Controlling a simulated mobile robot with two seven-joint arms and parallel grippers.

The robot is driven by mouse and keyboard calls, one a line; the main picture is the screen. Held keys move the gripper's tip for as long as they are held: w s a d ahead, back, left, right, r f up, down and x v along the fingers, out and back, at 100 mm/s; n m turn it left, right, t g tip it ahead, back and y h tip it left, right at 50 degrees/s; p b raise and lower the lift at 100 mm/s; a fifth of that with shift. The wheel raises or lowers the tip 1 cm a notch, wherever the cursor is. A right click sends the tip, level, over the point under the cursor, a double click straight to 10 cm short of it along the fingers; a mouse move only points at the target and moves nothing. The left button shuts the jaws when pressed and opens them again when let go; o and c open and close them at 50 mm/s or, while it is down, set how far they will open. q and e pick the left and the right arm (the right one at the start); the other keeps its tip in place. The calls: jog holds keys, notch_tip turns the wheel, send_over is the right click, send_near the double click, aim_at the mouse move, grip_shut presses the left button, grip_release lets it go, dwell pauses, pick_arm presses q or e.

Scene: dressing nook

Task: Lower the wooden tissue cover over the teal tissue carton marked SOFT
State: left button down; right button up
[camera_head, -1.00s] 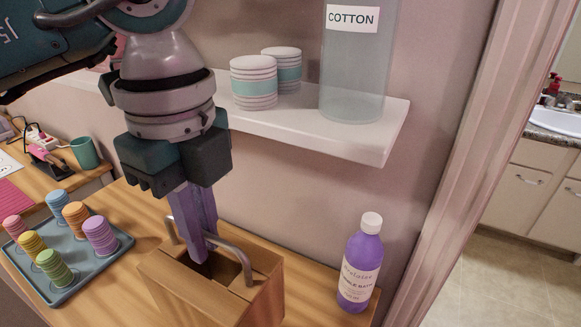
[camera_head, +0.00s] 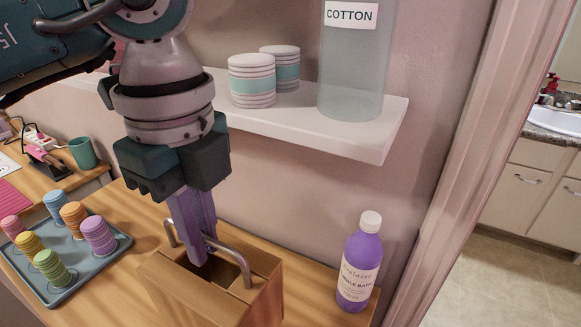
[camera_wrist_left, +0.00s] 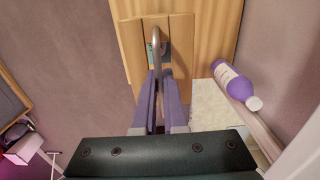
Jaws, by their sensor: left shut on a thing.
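The wooden tissue cover (camera_head: 265,273) is a box with a slot in its top and a grey metal bar handle (camera_head: 237,264). It is at the bottom middle of the head view, and its lower part is cut off. My left gripper (camera_head: 204,256) points down, shut on the handle. The wrist view shows the cover (camera_wrist_left: 181,42) beyond the fingers, with a small teal patch (camera_wrist_left: 149,52) in its slot. That patch may be the teal carton; no SOFT mark shows, and the rest is hidden. My right gripper is not in view.
A purple bottle (camera_head: 360,265) stands right of the cover near the wall. A blue-grey tray (camera_head: 75,277) with several colored stacks lies left. A white shelf (camera_head: 320,141) with a COTTON jar (camera_head: 352,70) and two striped stacks juts out above.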

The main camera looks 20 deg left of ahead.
aim_at(215, 286)
pick_arm(q)
jog(key=shift+f+b, duration=5.7)
jog(key=shift+f, duration=1.65)
jog(key=c, duration=0.9)
grip_release()
notch_tip(215, 286, up, 10)
jog(key=shift+p, duration=0.45)
